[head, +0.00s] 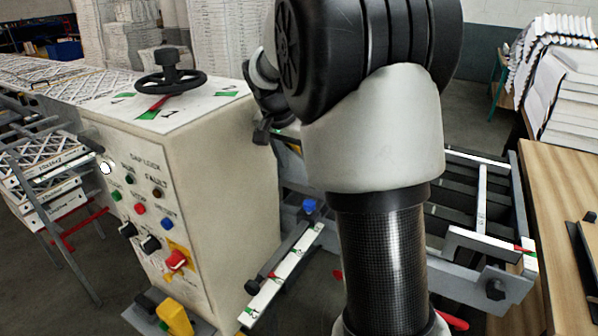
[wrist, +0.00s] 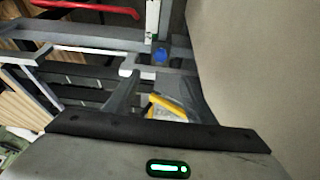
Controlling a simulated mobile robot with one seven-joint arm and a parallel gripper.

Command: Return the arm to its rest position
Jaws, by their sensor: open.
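My arm rises through the middle of the head view and bends over at the top, hiding much of what is behind it. My gripper (head: 262,132) shows only in part, as dark pieces left of the arm by the upper right edge of the control cabinet (head: 225,160). In the wrist view my gripper (wrist: 158,98) has its two grey fingers apart with nothing held between them. A yellow part (wrist: 170,107) shows beyond the fingers. The cabinet's plain side fills the upper right of the wrist view.
The cabinet carries a black handwheel (head: 170,80) on top and several buttons on its front. A grey metal frame (head: 480,265) stands right of my arm. A wooden table (head: 560,230) is at the right. Boxed filters (head: 45,185) lie on a rack at the left.

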